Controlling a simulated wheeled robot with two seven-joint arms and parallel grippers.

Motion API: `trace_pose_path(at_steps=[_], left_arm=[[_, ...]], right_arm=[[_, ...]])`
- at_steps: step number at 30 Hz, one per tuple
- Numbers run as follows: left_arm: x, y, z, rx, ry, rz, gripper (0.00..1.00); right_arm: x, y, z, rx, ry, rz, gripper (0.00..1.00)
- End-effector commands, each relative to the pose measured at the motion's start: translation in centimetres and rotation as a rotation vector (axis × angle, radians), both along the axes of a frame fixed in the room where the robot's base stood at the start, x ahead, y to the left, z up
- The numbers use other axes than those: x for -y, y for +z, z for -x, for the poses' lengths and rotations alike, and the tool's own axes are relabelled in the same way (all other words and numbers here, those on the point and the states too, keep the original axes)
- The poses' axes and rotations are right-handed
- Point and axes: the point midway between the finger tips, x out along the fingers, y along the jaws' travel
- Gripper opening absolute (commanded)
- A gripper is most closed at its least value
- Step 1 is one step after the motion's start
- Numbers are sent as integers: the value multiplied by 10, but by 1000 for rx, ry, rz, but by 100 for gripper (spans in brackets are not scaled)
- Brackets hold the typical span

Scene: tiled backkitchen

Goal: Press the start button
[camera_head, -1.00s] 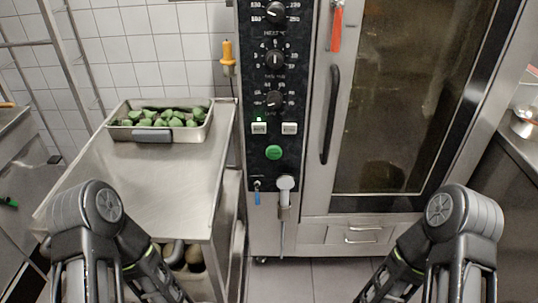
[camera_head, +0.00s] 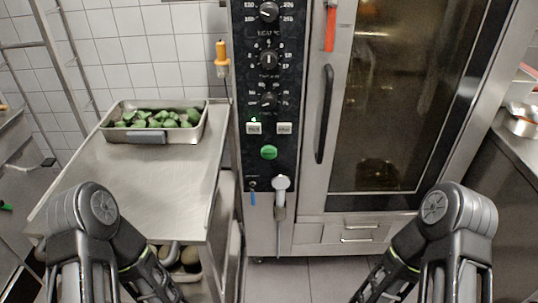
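The oven's black control panel (camera_head: 270,85) stands upright in the middle of the head view. A small green light glows above the left white button. Several black dials (camera_head: 268,59) are higher up. Any lettering on the green button is too small to read. Both my arms show at the bottom left and bottom right, apart from the panel. Their grippers are outside the picture.
The oven's glass door (camera_head: 400,90) with a black vertical handle (camera_head: 324,114) is shut, right of the panel. A spray nozzle (camera_head: 281,184) hangs below the green button. On the left, a steel table (camera_head: 150,190) bears a tray (camera_head: 112,136) of green pieces.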

Motion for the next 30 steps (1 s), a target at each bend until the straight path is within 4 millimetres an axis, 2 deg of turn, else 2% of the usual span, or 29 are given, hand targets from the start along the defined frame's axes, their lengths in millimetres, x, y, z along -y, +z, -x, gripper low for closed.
trace_pose_path(at_steps=[1, 7, 30], left_arm=[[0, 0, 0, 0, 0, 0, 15], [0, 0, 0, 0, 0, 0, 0], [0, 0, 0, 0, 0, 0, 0]], right_arm=[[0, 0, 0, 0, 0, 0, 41], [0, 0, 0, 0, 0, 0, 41], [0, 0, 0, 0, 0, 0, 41]])
